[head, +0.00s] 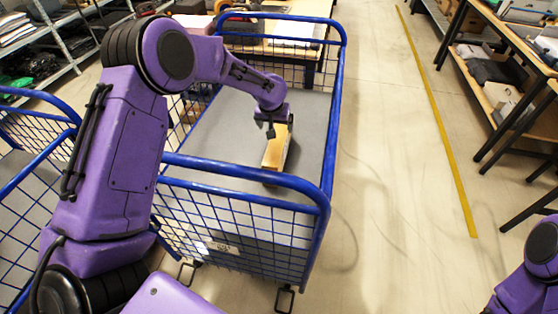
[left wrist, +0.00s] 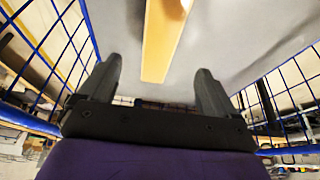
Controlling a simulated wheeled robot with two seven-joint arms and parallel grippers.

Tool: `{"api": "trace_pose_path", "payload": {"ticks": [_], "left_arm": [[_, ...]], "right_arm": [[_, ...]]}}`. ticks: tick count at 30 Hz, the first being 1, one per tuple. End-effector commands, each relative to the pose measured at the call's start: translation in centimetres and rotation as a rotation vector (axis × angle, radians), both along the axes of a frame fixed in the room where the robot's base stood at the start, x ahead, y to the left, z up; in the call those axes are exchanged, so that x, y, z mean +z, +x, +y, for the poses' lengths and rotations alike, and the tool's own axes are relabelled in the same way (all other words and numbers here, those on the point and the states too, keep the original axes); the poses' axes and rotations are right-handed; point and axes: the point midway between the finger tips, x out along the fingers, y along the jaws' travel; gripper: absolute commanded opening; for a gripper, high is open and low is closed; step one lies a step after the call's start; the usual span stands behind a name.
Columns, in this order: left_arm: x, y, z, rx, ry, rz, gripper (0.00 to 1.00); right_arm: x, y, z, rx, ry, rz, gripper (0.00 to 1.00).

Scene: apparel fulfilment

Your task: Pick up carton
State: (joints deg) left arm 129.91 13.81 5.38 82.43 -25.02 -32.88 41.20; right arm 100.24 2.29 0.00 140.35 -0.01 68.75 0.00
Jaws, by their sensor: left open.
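The carton (head: 275,154) is a narrow tan box on the grey floor of a blue wire cart (head: 250,178), close to the cart's near wall. My left gripper (head: 271,131) reaches down into the cart and is at the carton's far end in the head view. In the left wrist view the carton (left wrist: 163,38) lies beyond the two black fingers (left wrist: 157,88), in line with the gap between them. The fingers are apart with nothing between them. Of my right arm only a purple part shows at the lower right in the head view; its gripper is not in view.
The cart's blue rails and mesh walls surround the carton. Another blue cart (head: 30,150) stands at the left. A table with items (head: 290,45) is behind the cart. Shelves (head: 500,90) stand at the right, past a yellow floor line (head: 440,130). The floor between is clear.

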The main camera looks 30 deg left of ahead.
Motion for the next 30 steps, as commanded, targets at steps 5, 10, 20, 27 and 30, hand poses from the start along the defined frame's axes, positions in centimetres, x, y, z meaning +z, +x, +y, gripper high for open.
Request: {"api": "trace_pose_path", "payload": {"ticks": [5, 10, 20, 27, 30], "left_arm": [[-2.9, 0.7, 0.3, 0.003, -0.001, 0.002, 0.92], [-5.3, 1.7, 0.6, 0.003, -0.001, 0.000, 0.92], [-10.0, 3.5, 1.1, 0.002, 0.000, 0.002, 0.92], [-10.6, 3.9, 1.1, 0.001, 0.000, -0.002, 0.92], [-10.6, 3.8, 1.1, 0.001, 0.000, -0.001, 0.75]], "right_arm": [[-0.9, 0.0, 0.0, 0.000, 0.000, 0.000, 0.00], [-0.6, 0.0, 0.0, 0.000, 0.000, 0.000, 0.00], [0.1, 0.0, 0.0, 0.000, 0.000, 0.000, 0.00], [0.1, 0.0, 0.0, 0.000, 0.000, 0.000, 0.00], [0.1, 0.0, 0.0, 0.000, 0.000, 0.000, 0.00]]}}
